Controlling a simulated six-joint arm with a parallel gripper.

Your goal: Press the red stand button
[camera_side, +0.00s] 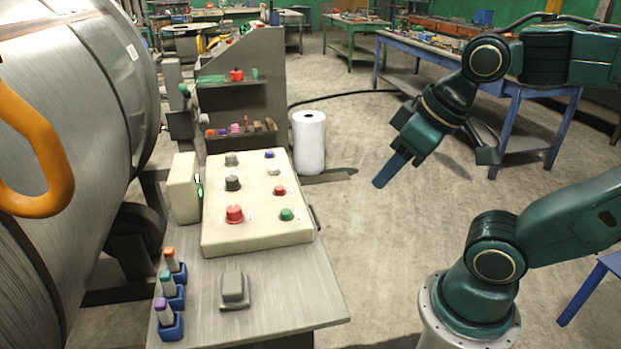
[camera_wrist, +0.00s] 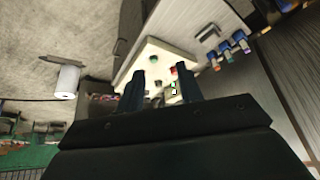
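A cream control panel (camera_side: 258,235) lies on the grey bench. On it are a large red knob (camera_side: 235,214) at the front left and a smaller red button (camera_side: 279,190) on the right, behind a green button (camera_side: 287,214). I cannot tell for sure which red one is the stand button. My gripper (camera_side: 384,177) is in the air to the right of the panel, clear of it and touching nothing. In the wrist view the fingers of my gripper (camera_wrist: 161,90) are apart and empty; between them the panel (camera_wrist: 158,52) shows a red control (camera_wrist: 173,71), while the fingers hide part of it.
A grey box-shaped switch (camera_side: 234,289) and several blue holders with coloured tops (camera_side: 171,297) stand at the bench front. A white roll (camera_side: 309,143) stands behind the panel. A large metal drum (camera_side: 75,110) fills the left. Open floor lies between panel and arm.

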